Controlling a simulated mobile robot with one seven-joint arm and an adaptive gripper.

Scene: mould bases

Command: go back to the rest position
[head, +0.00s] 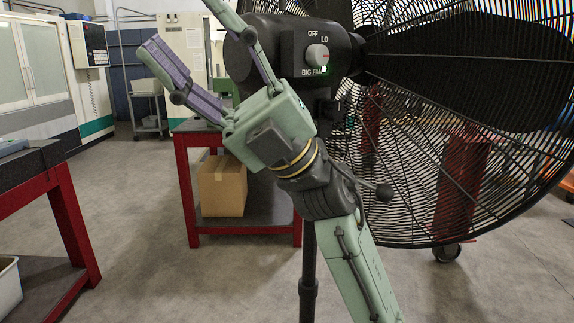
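My gripper (188,25) is at the upper left end of my green arm in the head view. Its two fingers are spread wide apart, with nothing visible between them. One finger points to the upper left, and the other runs up past the top edge, so its tip may be cut off. The right finger overlaps the dark fan motor housing (299,38) in the picture; I cannot tell whether they touch. The housing's grey knob (317,54), marked OFF and LO, is to the right of this finger, with a lit green light below it.
A large black fan (470,130) on wheels fills the right side. A red-framed table (187,190) with a cardboard box (222,187) on its lower shelf stands behind my arm. Another red-framed table (72,215) is at left. Grey floor (130,190) is open between them.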

